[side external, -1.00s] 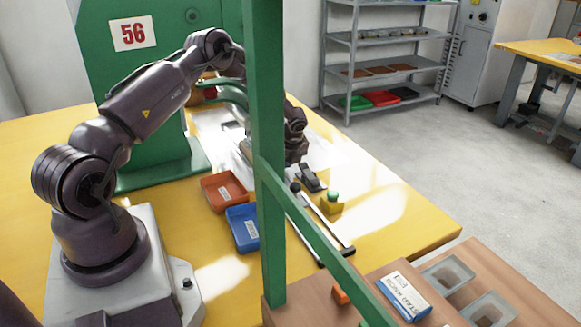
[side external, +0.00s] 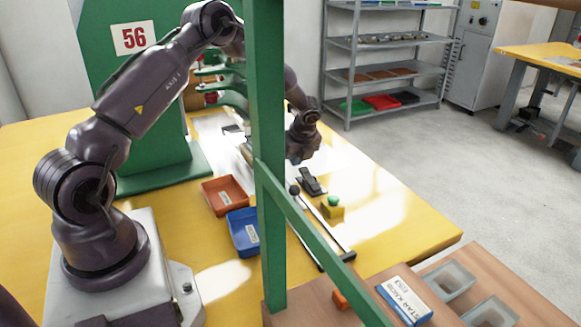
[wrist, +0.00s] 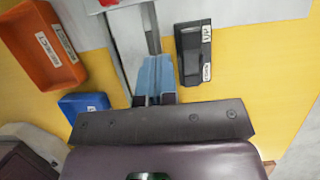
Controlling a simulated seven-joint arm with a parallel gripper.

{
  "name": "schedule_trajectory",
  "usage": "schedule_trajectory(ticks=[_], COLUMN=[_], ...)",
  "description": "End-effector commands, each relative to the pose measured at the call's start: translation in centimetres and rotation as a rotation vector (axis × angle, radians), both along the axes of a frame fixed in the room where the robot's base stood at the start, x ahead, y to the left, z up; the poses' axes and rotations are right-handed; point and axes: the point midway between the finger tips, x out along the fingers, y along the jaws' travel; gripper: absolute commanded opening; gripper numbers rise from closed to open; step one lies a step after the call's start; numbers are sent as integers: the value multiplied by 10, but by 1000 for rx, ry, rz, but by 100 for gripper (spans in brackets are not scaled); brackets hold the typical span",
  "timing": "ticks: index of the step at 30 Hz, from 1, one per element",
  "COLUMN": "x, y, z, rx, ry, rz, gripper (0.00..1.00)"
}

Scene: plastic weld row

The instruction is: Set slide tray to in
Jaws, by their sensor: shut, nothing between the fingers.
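My gripper (wrist: 154,62) is in the wrist view with its two blue-grey fingers side by side, shut and empty. The fingertips point toward a grey rail-like strip beside a pale grey plate (wrist: 122,50); this may be the slide tray, but I cannot tell for sure. I cannot tell whether the fingertips touch it. In the side external view a pale sheet or plate (side external: 213,125) lies in front of the green machine. The green post hides much of this area, and I cannot make out my fingertips there.
A black rocker-like block with labels (wrist: 194,52) is right of my fingers. An orange bin (side external: 224,196) and a blue bin (side external: 243,233) are to the left. The green post (side external: 268,150) stands in front. A yellow block with a green knob (side external: 333,207) is nearby.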

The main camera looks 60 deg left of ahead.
Motion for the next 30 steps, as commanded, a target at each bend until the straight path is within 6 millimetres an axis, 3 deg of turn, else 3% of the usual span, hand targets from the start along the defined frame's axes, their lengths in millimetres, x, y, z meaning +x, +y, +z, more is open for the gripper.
schedule_trajectory(ticks=[6, 10, 14, 21, 26, 30], x=[0, 6, 4, -14, -21, -23], y=[-11, -17, -47, -92, -95, -93], z=[29, 49, 77, 99, 97, 83], rx=[1, -9, -99, -280, -315, -316], ry=[-1, -28, 39, 241, 298, 303], rz=[-1, 1, -100, -431, -535, -545], gripper=[0, 30, 57, 57, 57, 57])
